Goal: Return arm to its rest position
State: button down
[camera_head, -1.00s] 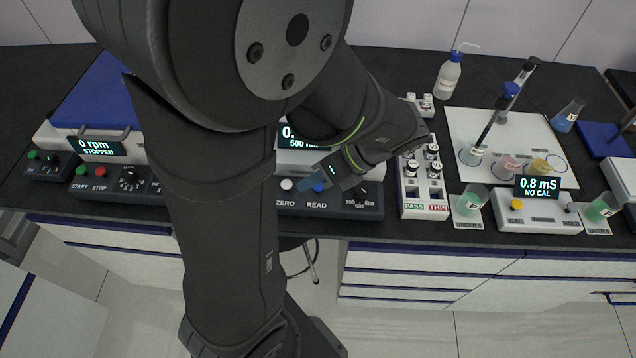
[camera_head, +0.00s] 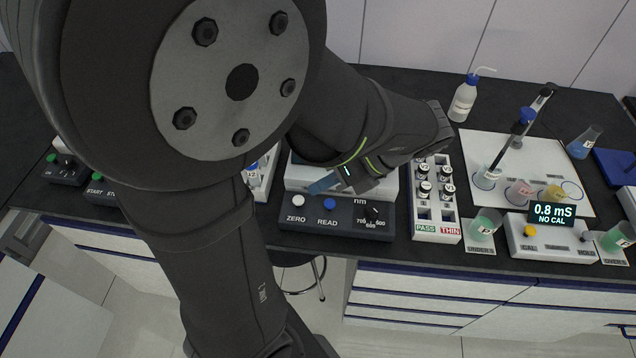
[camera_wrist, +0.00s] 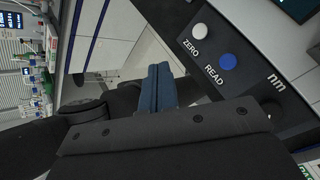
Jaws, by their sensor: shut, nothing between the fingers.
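My gripper (camera_head: 326,183) is near the spectrophotometer (camera_head: 338,218) with the ZERO and READ buttons, at the middle of the bench in the head view. Its blue fingers point left and down, above the front of that instrument. In the wrist view the blue fingers (camera_wrist: 158,87) are together with nothing between them. The instrument's button panel (camera_wrist: 240,70) shows to their right, and the floor lies behind them. My arm covers much of the left half of the head view.
A vial rack (camera_head: 437,205) marked PASS and THIN stands right of the instrument. Further right are a conductivity meter (camera_head: 550,244), beakers on a white board (camera_head: 545,160) with a probe stand, and a wash bottle (camera_head: 463,98). A stool (camera_head: 318,272) stands below the bench edge.

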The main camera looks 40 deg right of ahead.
jog(key=shift+f, duration=3.15)
jog(key=shift+r, duration=0.15)
notch_tip(320, 180, up, 9)
jog(key=shift+s+d, duration=0.1)
jog(key=shift+n, duration=0.4)
